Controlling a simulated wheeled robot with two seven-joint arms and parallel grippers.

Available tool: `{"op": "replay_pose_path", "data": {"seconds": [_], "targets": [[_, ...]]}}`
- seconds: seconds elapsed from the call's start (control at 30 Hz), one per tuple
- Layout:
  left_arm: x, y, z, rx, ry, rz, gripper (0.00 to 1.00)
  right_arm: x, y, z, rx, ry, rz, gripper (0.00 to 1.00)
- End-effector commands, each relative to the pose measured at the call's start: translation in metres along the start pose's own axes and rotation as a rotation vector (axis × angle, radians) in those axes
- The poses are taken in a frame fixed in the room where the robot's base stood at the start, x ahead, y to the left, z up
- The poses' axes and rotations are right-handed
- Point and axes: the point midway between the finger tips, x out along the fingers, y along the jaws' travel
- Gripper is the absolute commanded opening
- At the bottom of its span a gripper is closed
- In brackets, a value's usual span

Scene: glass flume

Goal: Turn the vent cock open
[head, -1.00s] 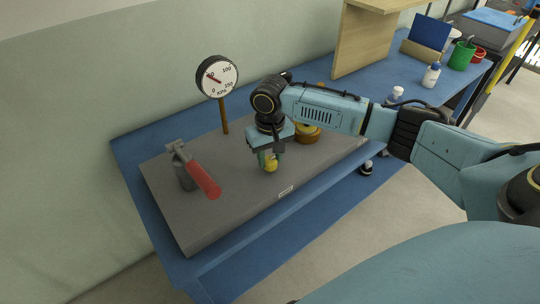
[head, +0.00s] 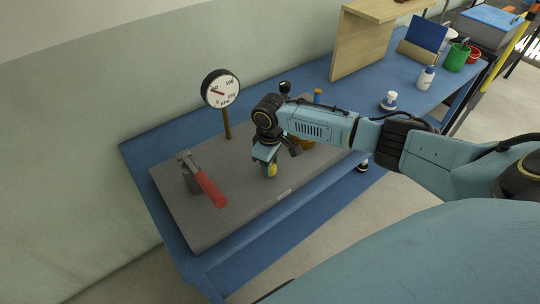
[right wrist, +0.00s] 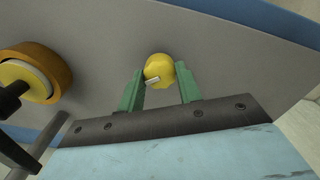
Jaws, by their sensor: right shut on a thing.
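The vent cock appears to be the small yellow knob (head: 272,170) on the grey panel; it also shows in the right wrist view (right wrist: 160,66), with a short white mark on its face. My right gripper (head: 268,166) is down over the knob. Its green fingers (right wrist: 160,74) stand on either side of the knob and are shut on it. In the head view the gripper hides part of the knob. My left gripper is not in view.
A red-handled lever (head: 208,187) stands at the panel's left. A round gauge (head: 220,88) stands on a post behind. An orange-brown wheel (right wrist: 35,75) is close beside the gripper. The panel (head: 235,222) lies on a blue bench (head: 140,157); its front is clear.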

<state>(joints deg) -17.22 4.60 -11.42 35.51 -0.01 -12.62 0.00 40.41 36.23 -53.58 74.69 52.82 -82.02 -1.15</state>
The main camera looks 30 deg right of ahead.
Motion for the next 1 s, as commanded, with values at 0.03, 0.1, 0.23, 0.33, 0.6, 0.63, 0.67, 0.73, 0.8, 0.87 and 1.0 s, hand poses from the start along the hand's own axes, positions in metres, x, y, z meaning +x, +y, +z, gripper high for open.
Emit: {"op": "replay_pose_path", "data": {"seconds": [0.03,0.1,0.23,0.33,0.6,0.63,0.67,0.73,0.8,0.87,1.0], "targets": [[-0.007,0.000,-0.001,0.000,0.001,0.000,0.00,-0.004,0.000,0.000,-0.043,0.000,0.000,0.12],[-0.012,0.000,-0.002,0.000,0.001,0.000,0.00,-0.004,0.000,-0.001,-0.110,0.001,0.000,0.12],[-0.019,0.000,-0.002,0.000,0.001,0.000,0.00,-0.003,0.000,-0.001,-0.234,0.002,-0.001,0.12],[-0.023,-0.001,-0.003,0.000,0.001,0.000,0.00,-0.003,0.000,-0.001,-0.328,0.002,0.000,0.12],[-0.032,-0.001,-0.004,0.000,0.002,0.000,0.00,-0.002,-0.001,-0.001,-0.581,0.004,0.001,0.12],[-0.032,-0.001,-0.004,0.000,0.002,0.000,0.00,-0.002,-0.001,-0.001,-0.607,0.004,0.001,0.12],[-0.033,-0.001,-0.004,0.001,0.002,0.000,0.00,-0.002,-0.001,-0.001,-0.632,0.004,0.001,0.12],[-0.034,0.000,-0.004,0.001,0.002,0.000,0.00,-0.002,-0.001,-0.001,-0.688,0.004,0.001,0.12],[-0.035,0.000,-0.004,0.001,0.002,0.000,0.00,-0.002,-0.001,-0.001,-0.740,0.004,0.001,0.12],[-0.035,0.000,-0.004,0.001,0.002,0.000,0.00,-0.002,-0.001,-0.001,-0.780,0.005,0.001,0.12],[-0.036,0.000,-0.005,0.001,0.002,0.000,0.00,-0.001,-0.001,-0.001,-0.857,0.005,0.001,0.12]]}}
